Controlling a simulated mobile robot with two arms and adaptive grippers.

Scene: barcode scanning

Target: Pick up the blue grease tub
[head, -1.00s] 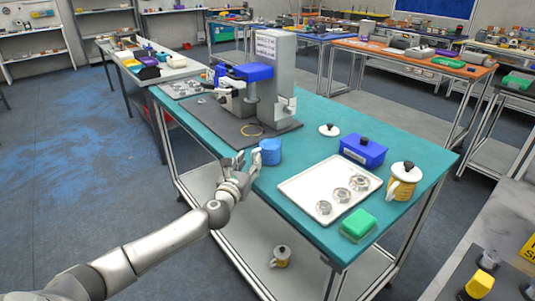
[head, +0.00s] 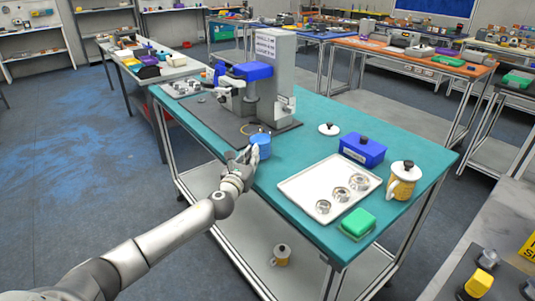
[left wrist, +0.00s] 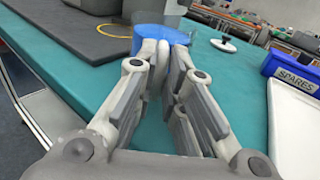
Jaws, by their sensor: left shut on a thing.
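The blue grease tub (head: 262,147) is a small round tub near the front left edge of the teal table (head: 310,118). My left gripper (head: 250,155) is shut on it from the front. In the left wrist view the tub (left wrist: 138,32) shows beyond the fingertips (left wrist: 165,42), which cover part of its side. I cannot tell whether the tub's base touches the table. My right gripper is not in view.
A grey machine (head: 278,70) stands on a dark mat (head: 222,118) behind the tub. A white tray (head: 298,188) with metal parts, a blue bin (head: 363,151), a yellow jar (head: 402,182) and a green block (head: 357,222) lie to the right. A white lid (head: 329,129) lies farther back.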

